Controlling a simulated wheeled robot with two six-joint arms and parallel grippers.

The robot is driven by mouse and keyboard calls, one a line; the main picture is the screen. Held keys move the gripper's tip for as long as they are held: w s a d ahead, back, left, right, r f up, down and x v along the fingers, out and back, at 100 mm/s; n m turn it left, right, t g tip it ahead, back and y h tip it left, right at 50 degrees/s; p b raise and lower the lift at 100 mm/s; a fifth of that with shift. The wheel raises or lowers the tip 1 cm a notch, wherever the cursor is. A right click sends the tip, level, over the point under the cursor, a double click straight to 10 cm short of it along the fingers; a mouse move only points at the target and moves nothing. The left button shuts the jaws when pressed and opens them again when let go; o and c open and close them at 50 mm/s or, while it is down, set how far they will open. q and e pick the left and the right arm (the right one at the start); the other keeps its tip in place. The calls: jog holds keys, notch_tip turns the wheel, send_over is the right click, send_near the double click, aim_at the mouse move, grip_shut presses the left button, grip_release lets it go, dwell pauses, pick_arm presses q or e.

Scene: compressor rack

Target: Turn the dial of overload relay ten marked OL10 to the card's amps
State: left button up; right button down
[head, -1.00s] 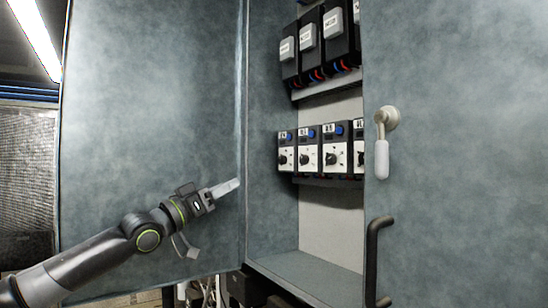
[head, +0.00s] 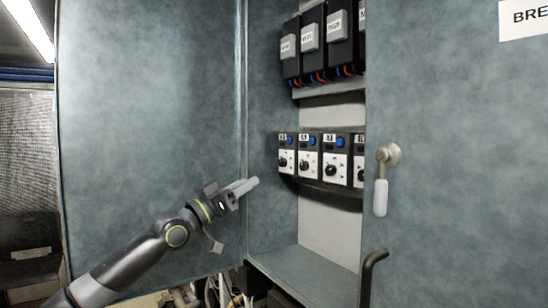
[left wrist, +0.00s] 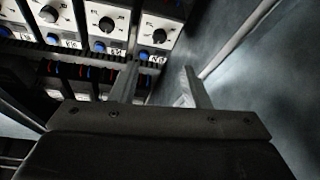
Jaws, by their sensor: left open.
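A row of overload relays (head: 308,157), dark with white faces, black dials and blue buttons, sits on the lower rail inside the cabinet. Their small labels are too blurred to read, so I cannot tell which is OL10. The right end of the row is hidden behind the right door. In the left wrist view several relay dials show upside down, one dial (left wrist: 159,35) nearest the fingers. My left gripper (head: 252,184) is open and empty, at the left side of the opening, apart from the relays. Its two fingers (left wrist: 160,78) show in the left wrist view. I see no amps card. My right gripper is not in view.
Black breakers (head: 326,38) with grey covers stand on the upper rail. The right door (head: 450,170) carries a lever handle (head: 382,180), and the left door (head: 150,130) stands open. The cabinet floor (head: 305,275) is clear. A cut-off white sign (head: 525,18) shows at top right.

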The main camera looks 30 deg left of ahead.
aim_at(280, 163)
pick_arm(q)
jog(key=p+x, duration=0.4)
jog(key=x, duration=0.6)
jog(key=shift+w+d+r, duration=0.1)
jog(key=shift+w+d, duration=0.15)
jog(key=shift+w, duration=0.1)
grip_shut()
